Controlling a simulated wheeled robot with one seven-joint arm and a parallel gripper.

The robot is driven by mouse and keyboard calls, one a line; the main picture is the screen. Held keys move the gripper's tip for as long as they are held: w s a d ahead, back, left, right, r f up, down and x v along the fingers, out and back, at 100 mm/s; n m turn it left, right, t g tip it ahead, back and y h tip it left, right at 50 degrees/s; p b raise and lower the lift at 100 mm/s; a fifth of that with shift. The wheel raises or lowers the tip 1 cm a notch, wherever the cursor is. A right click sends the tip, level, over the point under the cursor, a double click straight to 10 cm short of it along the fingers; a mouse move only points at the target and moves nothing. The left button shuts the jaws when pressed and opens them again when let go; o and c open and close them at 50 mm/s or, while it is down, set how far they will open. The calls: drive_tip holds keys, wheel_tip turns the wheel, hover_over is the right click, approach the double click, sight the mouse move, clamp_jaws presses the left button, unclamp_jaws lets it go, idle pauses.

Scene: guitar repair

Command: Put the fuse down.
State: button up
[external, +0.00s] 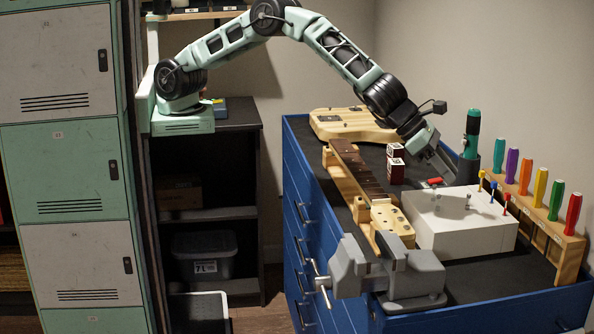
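My gripper (441,162) points down at the back left corner of a white box (462,225) on the blue cabinet's dark top. Its fingers are small and partly hidden here, so their opening cannot be made out. A small red piece (435,182) shows just below and left of the fingers, at the box's back edge. I cannot tell whether it is the fuse, or whether it is held or part of the box. No other thing is clearly recognisable as a fuse.
The white box carries small yellow, blue and red pegs (507,198). Two dark red boxes (395,163) stand left of my gripper. A guitar body (350,124), a neck (356,166) and a grey vise (408,272) fill the left. A rack (570,255) of coloured screwdrivers stands right.

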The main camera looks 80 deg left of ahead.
drive_tip(key=shift+v, duration=1.85)
drive_tip(key=w+a+r+n+y, duration=0.1)
drive_tip(key=w+a+n+y, duration=0.15)
drive_tip(key=a+n, duration=0.75)
drive_tip(key=w+a+r+n+y, duration=0.2)
drive_tip(key=w+a, duration=0.2)
drive_tip(key=a, duration=1.5)
drive_tip(key=s+a+n+g+y, duration=0.15)
drive_tip(key=a+n, duration=0.25)
drive_tip(key=a, duration=0.4)
drive_tip(key=s+a+n, duration=0.3)
drive_tip(key=a, duration=0.5)
drive_tip(key=s+a+n+g+y, duration=0.1)
drive_tip(key=s+a+n, duration=0.1)
drive_tip(key=a+n, duration=0.35)
drive_tip(key=s+a+n+g, duration=0.4)
drive_tip(key=s+a+n, duration=0.7)
drive_tip(key=s+a, duration=0.65)
drive_tip(key=s+a+f+n+h, duration=0.1)
drive_tip(key=s+n, duration=0.6)
drive_tip(key=s, duration=0.3)
drive_tip(key=s+a+f+n+g+h, duration=0.1)
drive_tip(key=s+n, duration=0.6)
drive_tip(key=s, duration=0.3)
drive_tip(key=shift+s+a, duration=0.15)
drive_tip(key=shift+a, duration=0.1)
